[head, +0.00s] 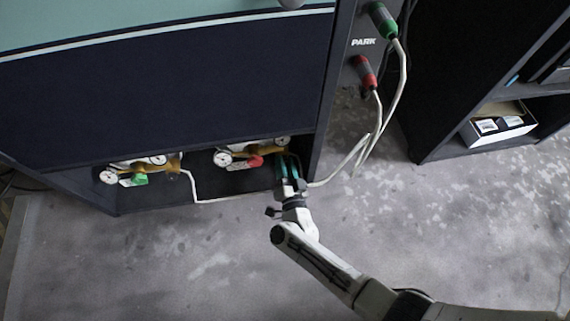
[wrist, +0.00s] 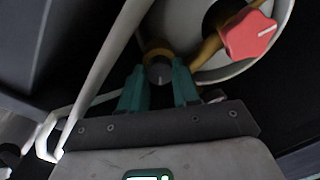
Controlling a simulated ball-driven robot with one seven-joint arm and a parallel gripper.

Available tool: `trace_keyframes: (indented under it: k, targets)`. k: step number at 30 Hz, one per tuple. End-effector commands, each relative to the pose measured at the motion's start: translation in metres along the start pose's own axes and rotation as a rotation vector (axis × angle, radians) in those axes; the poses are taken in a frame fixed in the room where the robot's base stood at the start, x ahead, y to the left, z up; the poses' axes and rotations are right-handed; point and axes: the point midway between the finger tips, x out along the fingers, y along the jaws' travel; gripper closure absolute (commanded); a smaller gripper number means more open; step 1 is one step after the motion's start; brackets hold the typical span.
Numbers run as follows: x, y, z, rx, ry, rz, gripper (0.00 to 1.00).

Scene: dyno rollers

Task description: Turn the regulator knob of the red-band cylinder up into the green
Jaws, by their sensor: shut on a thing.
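In the head view my gripper (head: 284,160) reaches into the low bay at the right end of the red-marked regulator. In the wrist view its teal fingers (wrist: 160,85) are shut on a small grey round knob (wrist: 160,72), which sits on a brass fitting (wrist: 155,48). A red lobed handle (wrist: 250,36) with a white line stands up and right of the fingers, apart from them. It shows as a red patch (head: 255,162) in the head view. The red-side dial gauges (head: 223,159) are too small to read. The cylinder's pale round top (wrist: 270,62) is partly visible.
A second regulator with a green handle (head: 140,180) is to the left in the bay. A pale hose (wrist: 98,75) passes close left of my gripper. Red (head: 365,74) and green (head: 383,22) connectors hang on the post. The floor in front is clear.

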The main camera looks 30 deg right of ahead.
Motion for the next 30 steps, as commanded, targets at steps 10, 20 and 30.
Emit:
trace_keyframes:
  k: [10,20,30]
  targets:
    - [-0.0004,0.0016,0.0008,0.329,0.012,-0.001,0.99]
    - [-0.0009,0.0019,0.0016,0.612,0.022,-0.002,0.99]
    - [-0.0009,0.0024,0.0021,0.794,0.029,-0.002,0.99]
